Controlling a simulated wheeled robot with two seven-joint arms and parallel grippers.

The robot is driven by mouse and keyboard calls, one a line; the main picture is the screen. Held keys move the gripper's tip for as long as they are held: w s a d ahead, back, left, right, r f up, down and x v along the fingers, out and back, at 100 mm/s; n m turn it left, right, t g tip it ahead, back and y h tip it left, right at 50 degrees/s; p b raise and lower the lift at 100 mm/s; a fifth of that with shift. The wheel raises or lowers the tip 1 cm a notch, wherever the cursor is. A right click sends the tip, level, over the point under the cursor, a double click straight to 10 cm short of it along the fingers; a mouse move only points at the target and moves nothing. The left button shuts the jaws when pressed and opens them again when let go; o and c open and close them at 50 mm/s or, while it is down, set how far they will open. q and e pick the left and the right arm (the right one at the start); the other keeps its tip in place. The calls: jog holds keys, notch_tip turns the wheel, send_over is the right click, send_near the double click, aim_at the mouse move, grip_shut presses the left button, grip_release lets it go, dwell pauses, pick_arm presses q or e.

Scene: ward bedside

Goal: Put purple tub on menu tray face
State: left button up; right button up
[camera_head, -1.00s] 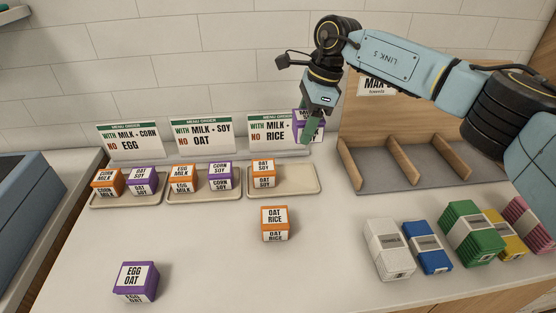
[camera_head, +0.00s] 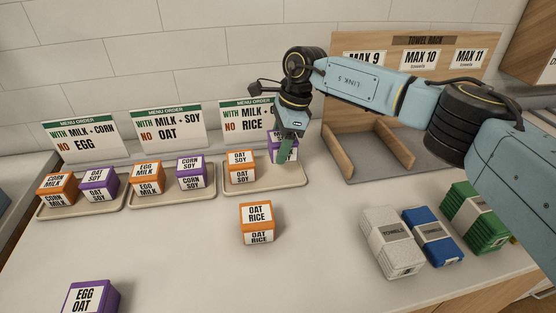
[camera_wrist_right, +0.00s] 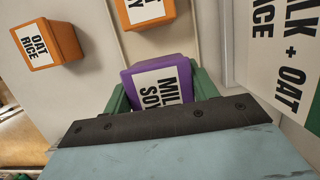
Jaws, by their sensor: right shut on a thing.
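My right gripper (camera_head: 286,150) is shut on a purple tub (camera_head: 294,153), at the right back part of the right-hand tray (camera_head: 287,179). In the right wrist view the tub (camera_wrist_right: 158,82) sits between the green fingers, its label reading MILK and SOY. I cannot tell whether its bottom touches the tray. An orange OAT SOY tub (camera_head: 241,168) stands on the tray's left part. The menu card (camera_head: 243,118) behind reads with MILK, no RICE, partly hidden by my arm; the right wrist view shows MILK + OAT on it. My left gripper is not in view.
The middle tray (camera_head: 172,201) and left tray (camera_head: 80,209) each hold an orange and a purple tub. An orange OAT RICE tub (camera_head: 257,223) and a purple EGG OAT tub (camera_head: 88,298) stand on the counter. Towel packs (camera_head: 389,241) lie at right, before the wooden rack (camera_head: 366,153).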

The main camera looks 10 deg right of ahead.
aim_at(279, 170)
notch_tip(279, 170, down, 4)
jog(key=shift+f, duration=0.25)
jog(key=shift+f, duration=0.15)
jog(key=o, duration=1.2)
